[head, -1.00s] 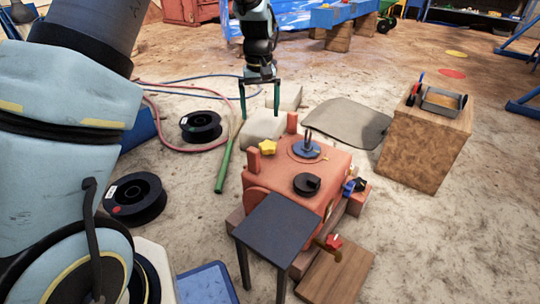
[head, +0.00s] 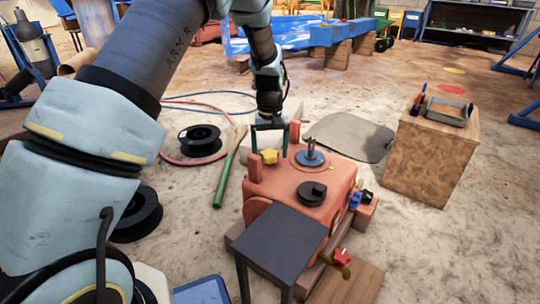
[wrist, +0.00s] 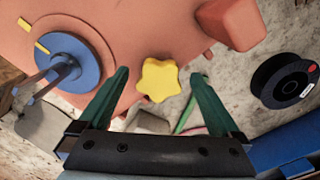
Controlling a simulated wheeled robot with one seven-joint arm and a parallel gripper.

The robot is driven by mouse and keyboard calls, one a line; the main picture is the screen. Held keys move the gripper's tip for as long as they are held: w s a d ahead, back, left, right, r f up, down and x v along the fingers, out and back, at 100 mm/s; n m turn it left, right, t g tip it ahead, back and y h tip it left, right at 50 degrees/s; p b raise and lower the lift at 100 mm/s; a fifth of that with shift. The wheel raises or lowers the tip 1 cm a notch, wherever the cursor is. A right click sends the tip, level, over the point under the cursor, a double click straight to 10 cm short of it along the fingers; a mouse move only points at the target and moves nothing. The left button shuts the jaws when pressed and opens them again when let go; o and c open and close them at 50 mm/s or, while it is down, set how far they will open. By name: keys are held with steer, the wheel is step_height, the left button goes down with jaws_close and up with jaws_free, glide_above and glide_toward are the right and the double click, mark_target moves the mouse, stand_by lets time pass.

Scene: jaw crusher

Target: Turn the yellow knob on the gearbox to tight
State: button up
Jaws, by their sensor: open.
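The yellow star-shaped knob (head: 270,156) is on the top of the orange-red gearbox (head: 283,182), near its far left corner. My gripper (head: 269,150) is open, with its green fingers pointing down at the knob. In the wrist view the knob (wrist: 160,80) lies between and slightly beyond the two fingertips (wrist: 163,75), with a gap on both sides. I cannot tell if the fingers reach down to its height. No tight mark can be made out by the knob.
A dark table (head: 282,242) stands in front.

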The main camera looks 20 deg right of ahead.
steer(key=shift+c, duration=0.4)
steer(key=c, duration=1.3)
steer(key=shift+r+m+p, duration=0.1)
steer(key=shift+m+p, duration=0.2)
steer(key=shift+p, duration=0.35)
steer(key=m+p, duration=0.2)
steer(key=p, duration=0.1)
steer(key=shift+a+r, duration=0.1)
steer(key=shift+r, duration=0.05)
steer(key=m+p, duration=0.5)
steer(key=p, duration=0.1)
steer(key=shift+w+a, duration=0.1)
steer(key=shift+w, duration=0.05)
steer(key=m+p, duration=0.4)
steer(key=m, duration=0.1)
steer(key=shift+w+m, duration=0.15)
steer(key=shift+m, duration=0.25)
steer(key=m+p, duration=0.2)
steer(key=m, duration=0.2)
steer(key=shift+w+f+m+p, duration=0.15)
steer(key=shift+f+m+p, duration=0.15)
steer(key=shift+p, duration=0.1)
